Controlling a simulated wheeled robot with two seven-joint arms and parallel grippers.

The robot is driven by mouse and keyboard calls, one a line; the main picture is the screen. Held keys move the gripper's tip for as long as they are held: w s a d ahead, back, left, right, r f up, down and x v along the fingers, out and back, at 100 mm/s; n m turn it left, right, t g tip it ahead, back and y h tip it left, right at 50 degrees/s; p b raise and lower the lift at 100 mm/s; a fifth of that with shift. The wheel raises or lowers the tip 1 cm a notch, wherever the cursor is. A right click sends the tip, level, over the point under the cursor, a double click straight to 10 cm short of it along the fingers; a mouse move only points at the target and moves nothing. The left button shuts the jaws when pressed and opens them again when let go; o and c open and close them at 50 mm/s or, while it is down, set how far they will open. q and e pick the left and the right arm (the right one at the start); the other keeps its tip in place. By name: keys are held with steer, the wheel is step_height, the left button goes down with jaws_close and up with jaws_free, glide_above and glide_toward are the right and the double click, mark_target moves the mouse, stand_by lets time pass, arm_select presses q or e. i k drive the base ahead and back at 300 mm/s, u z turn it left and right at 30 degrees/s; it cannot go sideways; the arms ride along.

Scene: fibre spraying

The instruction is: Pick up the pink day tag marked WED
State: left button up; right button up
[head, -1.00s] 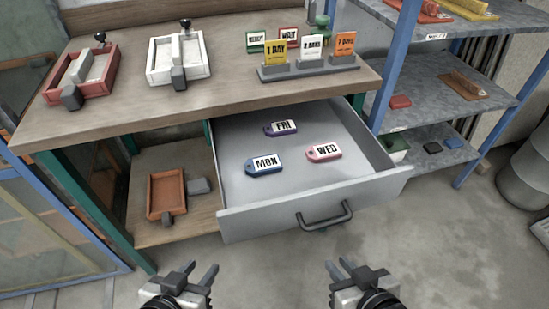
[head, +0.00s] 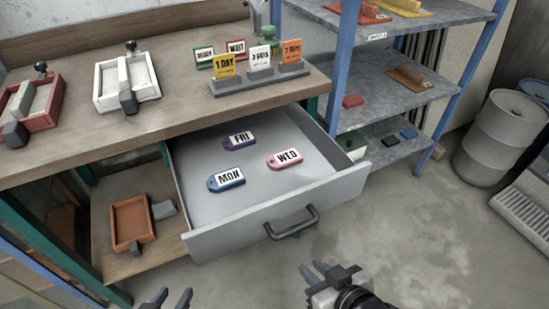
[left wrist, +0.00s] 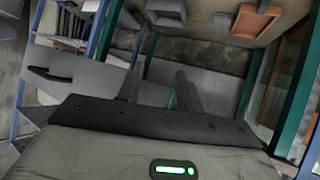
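The pink day tag marked WED (head: 285,159) lies flat in the open grey drawer (head: 345,187), towards its right side. The blue MON tag (head: 226,179) lies to its left and the purple FRI tag (head: 239,140) lies behind. My left gripper (head: 172,297) shows only its fingertips at the bottom edge of the head view, apart and empty. In the left wrist view its two fingers (left wrist: 158,88) are also apart with nothing between them. My right gripper (head: 319,269) is in front of the drawer, below its handle, fingers slightly apart and empty. Neither gripper touches a tag.
The drawer handle (head: 292,224) juts out in front. The workbench top (head: 185,120) overhangs the drawer's back and holds trays and a rack of day cards (head: 258,80). A metal shelf (head: 400,95) stands right, with a barrel (head: 496,140) beyond. The floor in front is clear.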

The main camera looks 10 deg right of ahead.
mark_target(285, 159)
steer(key=k, duration=0.5)
steer(key=z, duration=2.2)
steer(key=i, duration=1.3)
steer(key=u, duration=3.7)
